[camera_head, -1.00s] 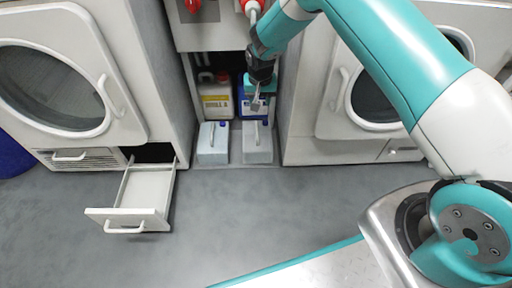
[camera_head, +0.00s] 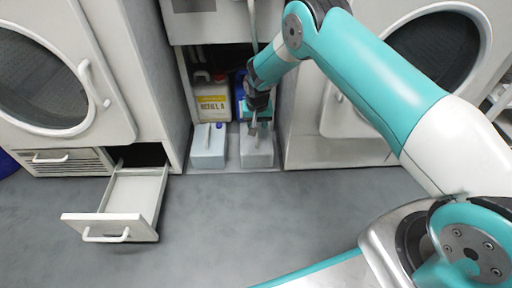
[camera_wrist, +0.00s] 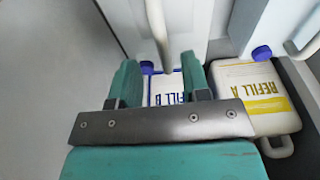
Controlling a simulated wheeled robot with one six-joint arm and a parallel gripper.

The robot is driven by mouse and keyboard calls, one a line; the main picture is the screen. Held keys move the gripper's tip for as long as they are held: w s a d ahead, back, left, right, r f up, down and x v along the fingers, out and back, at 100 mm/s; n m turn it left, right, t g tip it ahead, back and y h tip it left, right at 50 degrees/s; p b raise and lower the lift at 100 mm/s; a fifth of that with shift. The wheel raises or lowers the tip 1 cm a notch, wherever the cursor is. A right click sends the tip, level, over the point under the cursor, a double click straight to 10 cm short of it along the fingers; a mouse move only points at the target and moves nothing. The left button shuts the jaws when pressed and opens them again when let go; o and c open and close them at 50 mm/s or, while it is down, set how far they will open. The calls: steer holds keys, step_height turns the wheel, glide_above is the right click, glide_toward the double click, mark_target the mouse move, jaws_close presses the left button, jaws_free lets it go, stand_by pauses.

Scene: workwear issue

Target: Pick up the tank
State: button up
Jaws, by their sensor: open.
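Two pale grey tanks with blue caps stand side by side on the floor of the recess, a left tank (camera_head: 208,154) and a right tank (camera_head: 257,156). My gripper (camera_head: 254,126) is just above the right tank in the head view and partly covers its top. In the wrist view my gripper (camera_wrist: 160,62) is open, with its two teal fingers apart. The right tank's bar handle (camera_wrist: 156,28) shows between and beyond the fingertips, with its blue cap (camera_wrist: 147,68) near the left finger. I cannot tell whether the fingers touch it.
A white canister marked REFILL A (camera_head: 213,101) stands behind the left tank. A blue canister (camera_head: 240,96), partly hidden by my gripper, stands behind the right one. Machine walls flank the narrow recess. An open drawer (camera_head: 112,226) juts out at left. The floor in front is clear.

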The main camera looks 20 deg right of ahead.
steer(key=f+b, duration=0.2)
steer(key=f, duration=0.1)
steer(key=f+b, duration=0.1)
steer(key=shift+w+a+f, duration=0.1)
steer(key=shift+w+f, duration=0.1)
steer(key=shift+w, duration=0.05)
steer(key=shift+r, duration=0.1)
jaws_close()
steer(key=shift+r, duration=0.15)
